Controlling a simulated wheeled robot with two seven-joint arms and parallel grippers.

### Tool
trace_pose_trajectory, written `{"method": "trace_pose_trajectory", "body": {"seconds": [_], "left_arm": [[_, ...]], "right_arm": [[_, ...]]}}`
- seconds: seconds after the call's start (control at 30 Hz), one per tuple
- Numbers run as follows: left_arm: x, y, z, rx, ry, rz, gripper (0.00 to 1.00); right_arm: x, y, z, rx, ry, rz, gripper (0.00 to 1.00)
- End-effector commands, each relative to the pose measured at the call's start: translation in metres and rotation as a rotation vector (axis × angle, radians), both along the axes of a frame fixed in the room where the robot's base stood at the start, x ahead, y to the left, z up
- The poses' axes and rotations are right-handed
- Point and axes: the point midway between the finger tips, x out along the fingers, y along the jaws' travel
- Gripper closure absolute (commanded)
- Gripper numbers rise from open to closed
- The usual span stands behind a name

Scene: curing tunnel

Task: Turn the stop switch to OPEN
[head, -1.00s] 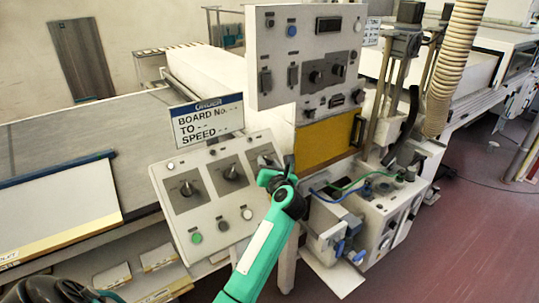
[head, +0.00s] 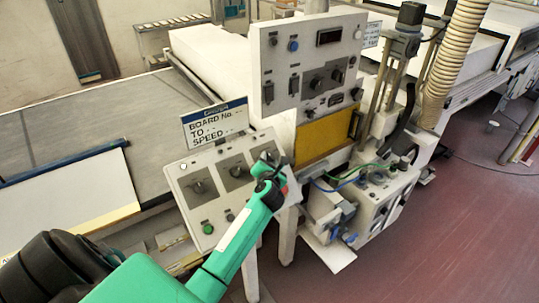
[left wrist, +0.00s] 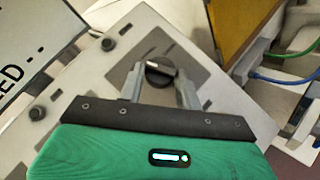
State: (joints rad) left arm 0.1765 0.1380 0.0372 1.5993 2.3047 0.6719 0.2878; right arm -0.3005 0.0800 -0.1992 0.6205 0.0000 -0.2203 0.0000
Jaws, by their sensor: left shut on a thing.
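The sloped grey control panel (head: 183,182) has three dark rotary switches in a row, each on a darker square plate. My left gripper (head: 268,170) is at the rightmost switch and covers much of it in the head view. In the left wrist view, the two fingers of my left gripper (left wrist: 159,84) stand on either side of a black knob (left wrist: 160,71) and are shut on it. The plate's lettering is too small to read, so I cannot tell which position the knob points to. My right gripper is not in view.
A green button (head: 208,229) is on the panel's lower left. A sign (head: 214,123) stands behind the panel. An upright control box (head: 310,60) rises above it, with a yellow panel (head: 323,140) below. Blue and green hoses lie to the right. Open floor is at right.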

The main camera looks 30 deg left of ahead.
Motion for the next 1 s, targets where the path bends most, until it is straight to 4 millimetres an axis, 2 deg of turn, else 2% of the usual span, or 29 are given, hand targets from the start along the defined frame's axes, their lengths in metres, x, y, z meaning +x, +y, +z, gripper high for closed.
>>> {"method": "trace_pose_trajectory", "body": {"seconds": [0.17, 0.6, 0.63, 0.73, 1.0], "left_arm": [[-0.0002, -0.0009, -0.0003, 0.006, 0.017, -0.016, 0.88], [-0.0002, -0.0011, -0.0019, 0.008, 0.020, -0.021, 0.88], [-0.0002, -0.0011, -0.0019, 0.008, 0.020, -0.021, 0.64], [-0.0001, -0.0009, -0.0016, 0.007, 0.019, -0.020, 0.45], [-0.0003, -0.0004, -0.0005, 0.007, 0.018, -0.019, 0.45]], "right_arm": [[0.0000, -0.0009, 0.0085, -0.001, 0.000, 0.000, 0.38], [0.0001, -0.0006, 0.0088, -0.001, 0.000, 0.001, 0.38], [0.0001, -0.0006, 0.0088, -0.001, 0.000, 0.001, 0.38], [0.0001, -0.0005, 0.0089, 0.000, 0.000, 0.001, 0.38], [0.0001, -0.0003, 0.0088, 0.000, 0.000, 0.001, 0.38]]}}
